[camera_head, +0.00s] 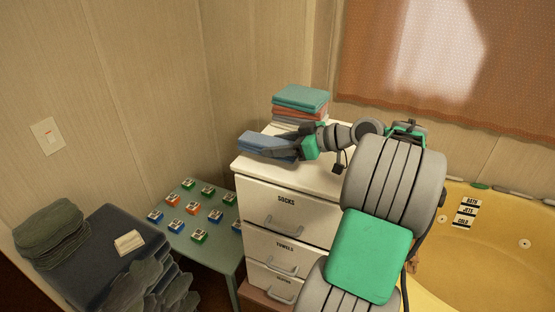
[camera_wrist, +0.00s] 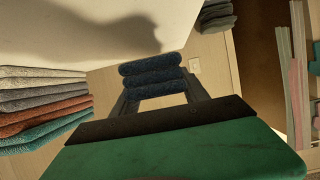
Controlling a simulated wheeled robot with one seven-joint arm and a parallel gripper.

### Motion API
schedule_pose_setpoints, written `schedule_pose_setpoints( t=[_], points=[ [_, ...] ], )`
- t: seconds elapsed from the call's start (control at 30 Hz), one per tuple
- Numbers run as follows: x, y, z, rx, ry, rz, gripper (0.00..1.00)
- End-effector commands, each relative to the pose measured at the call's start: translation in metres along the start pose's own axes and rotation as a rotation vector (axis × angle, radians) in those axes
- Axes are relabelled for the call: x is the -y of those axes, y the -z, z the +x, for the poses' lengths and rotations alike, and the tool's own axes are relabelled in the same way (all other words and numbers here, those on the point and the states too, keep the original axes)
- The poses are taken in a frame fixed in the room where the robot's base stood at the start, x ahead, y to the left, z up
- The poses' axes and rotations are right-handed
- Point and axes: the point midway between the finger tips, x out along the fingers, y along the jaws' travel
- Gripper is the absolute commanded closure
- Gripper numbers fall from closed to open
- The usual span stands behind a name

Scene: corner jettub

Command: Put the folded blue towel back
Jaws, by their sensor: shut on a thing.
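The folded blue towel (camera_head: 258,140) is pinched in my gripper (camera_head: 284,147) at the left side of the white dresser's top (camera_head: 325,172). In the wrist view the dark blue towel (camera_wrist: 152,70) shows as thick folded layers between the two fingers. My gripper is shut on it. I cannot tell whether the towel touches the dresser top or hangs just above it. A stack of folded towels (camera_head: 300,100), teal on top with rust and grey-white below, stands behind my gripper. The stack also shows at the left of the wrist view (camera_wrist: 40,105).
The dresser has labelled drawers, with the socks drawer (camera_head: 285,212) uppermost. A green table (camera_head: 222,257) with several coloured blocks stands to its left. Dark cloths (camera_head: 48,228) lie at far left. The yellow tub (camera_head: 490,265) is at right. Walls close in behind the dresser.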

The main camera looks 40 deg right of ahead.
Motion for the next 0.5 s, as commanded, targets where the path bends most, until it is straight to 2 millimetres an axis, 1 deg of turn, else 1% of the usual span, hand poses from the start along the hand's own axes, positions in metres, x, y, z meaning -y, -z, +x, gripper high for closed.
schedule_pose_setpoints(
  t=[0.03, 0.07, 0.2, 0.4, 0.5],
  points=[
    [-0.002, -0.013, 0.005, -0.001, 0.001, 0.003, 0.92],
    [-0.001, -0.020, 0.008, -0.001, 0.001, 0.002, 0.92],
    [-0.001, -0.028, 0.012, -0.001, 0.000, 0.002, 0.92],
    [-0.001, -0.030, 0.012, -0.001, 0.000, 0.000, 0.92],
    [-0.001, -0.034, 0.014, -0.001, 0.000, 0.000, 0.92]
  ],
)
